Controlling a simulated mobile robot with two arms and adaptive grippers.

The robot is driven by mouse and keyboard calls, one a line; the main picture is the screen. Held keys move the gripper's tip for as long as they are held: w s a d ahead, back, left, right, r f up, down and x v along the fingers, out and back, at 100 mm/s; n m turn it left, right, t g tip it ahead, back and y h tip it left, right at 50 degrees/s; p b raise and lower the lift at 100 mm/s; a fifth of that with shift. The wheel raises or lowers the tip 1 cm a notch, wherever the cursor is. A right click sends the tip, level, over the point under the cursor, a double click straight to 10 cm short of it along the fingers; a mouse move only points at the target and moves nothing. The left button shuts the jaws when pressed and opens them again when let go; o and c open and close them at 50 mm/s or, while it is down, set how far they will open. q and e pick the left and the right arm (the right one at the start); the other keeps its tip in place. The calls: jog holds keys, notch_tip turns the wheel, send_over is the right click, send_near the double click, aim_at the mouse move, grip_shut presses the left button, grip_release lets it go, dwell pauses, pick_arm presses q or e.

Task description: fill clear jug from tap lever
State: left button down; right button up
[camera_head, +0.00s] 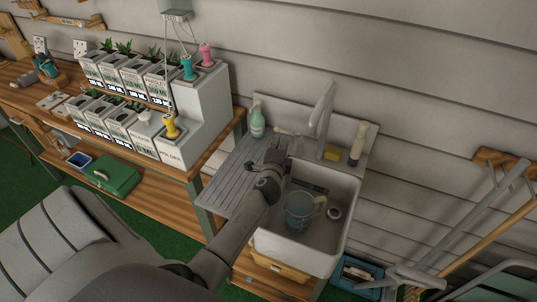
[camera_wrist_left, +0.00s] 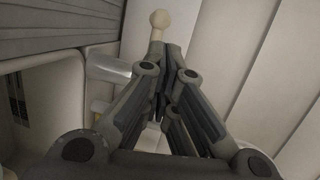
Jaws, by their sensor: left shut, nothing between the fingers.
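The clear jug (camera_head: 299,212) stands in the white sink (camera_head: 326,236), with its handle to the right. It looks bluish; I cannot tell its water level. The grey tap (camera_head: 322,108) rises behind the basin, and no stream shows from it. A pale lever (camera_head: 286,132) sits left of the tap. My left gripper (camera_head: 275,155) is shut and empty, over the basin's left edge just in front of the lever. In the left wrist view the shut fingers (camera_wrist_left: 172,60) point towards a pale round knob (camera_wrist_left: 159,19), probably the lever's end; contact is unclear. My right gripper is out of view.
A green bottle (camera_head: 257,122) stands behind the ribbed drainboard (camera_head: 234,178). A yellow sponge (camera_head: 332,153) and a brush (camera_head: 356,146) are right of the tap. A bench with planters (camera_head: 130,75) stands left.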

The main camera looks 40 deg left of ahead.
pick_arm(q)
jog(key=s+d+r, duration=0.1)
jog(key=s, duration=0.7)
jog(key=shift+d+b, duration=0.3)
jog(key=shift+b, duration=0.15)
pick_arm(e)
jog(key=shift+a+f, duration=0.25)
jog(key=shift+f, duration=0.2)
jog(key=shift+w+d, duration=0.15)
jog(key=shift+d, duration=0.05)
pick_arm(q)
jog(key=shift+w, duration=0.1)
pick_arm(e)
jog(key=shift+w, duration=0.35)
